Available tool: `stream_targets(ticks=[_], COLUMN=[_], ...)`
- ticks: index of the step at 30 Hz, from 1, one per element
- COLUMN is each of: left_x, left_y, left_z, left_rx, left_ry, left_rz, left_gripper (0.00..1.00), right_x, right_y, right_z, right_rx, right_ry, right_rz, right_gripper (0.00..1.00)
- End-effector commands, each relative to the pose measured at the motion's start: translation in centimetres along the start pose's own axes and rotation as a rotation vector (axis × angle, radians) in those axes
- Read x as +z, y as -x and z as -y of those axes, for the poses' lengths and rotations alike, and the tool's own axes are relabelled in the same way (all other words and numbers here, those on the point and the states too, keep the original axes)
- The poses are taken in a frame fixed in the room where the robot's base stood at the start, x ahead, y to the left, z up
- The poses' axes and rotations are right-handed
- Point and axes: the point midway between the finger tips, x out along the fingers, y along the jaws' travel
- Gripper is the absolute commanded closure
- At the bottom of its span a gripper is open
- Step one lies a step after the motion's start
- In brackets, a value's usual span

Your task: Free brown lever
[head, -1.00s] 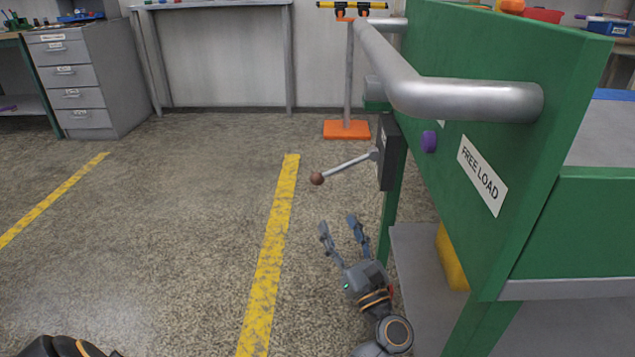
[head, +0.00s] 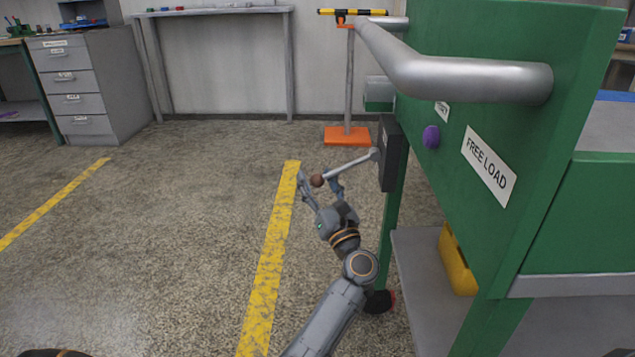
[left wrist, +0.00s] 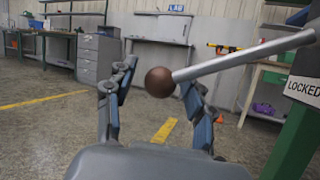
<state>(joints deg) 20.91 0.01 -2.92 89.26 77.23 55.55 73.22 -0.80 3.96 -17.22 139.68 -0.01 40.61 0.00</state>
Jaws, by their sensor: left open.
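The brown lever is a grey rod with a brown ball knob (head: 317,180), reaching out to the left from a dark box (head: 388,155) on the green frame. In the left wrist view the knob (left wrist: 160,82) shows between my fingertips, closer to the right finger, with its rod running up right. A "LOCKED" label (left wrist: 303,90) is on the box there. My left gripper (head: 318,184) is open, its fingers on either side of the knob. I cannot tell whether a finger touches it. My right gripper is not in view.
A green bench (head: 555,215) with a "FREE LOAD" label (head: 489,166) and thick grey pipe (head: 470,80) stands at right. A purple knob (head: 431,137) is on its panel. An orange-footed stand (head: 347,136) is behind the lever. Floor at left is clear.

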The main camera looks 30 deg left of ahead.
Motion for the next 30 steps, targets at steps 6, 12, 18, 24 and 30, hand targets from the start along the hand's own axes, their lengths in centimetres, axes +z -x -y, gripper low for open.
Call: stream_targets(ticks=[6, 12, 18, 24, 30], left_x=[0.0, 0.0, 0.1, 0.6, 1.8], left_y=[0.0, 0.0, 0.0, -0.3, -1.2], left_z=[0.0, 0.0, 0.0, -0.3, -1.0], left_rx=[0.0, 0.0, 0.0, -0.007, -0.037], left_ry=[0.0, 0.001, 0.001, -0.025, -0.111], left_rz=[0.0, 0.0, 0.001, 0.016, 0.064], left_gripper=[0.62, 1.0, 1.0, 1.0, 1.0], right_x=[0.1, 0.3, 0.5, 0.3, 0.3], right_y=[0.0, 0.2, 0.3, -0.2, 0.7], right_z=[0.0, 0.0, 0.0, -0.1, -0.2], right_rx=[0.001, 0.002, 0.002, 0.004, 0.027], right_ry=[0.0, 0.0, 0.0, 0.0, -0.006], right_rz=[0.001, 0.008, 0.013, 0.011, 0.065], right_gripper=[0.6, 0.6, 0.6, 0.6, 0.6])
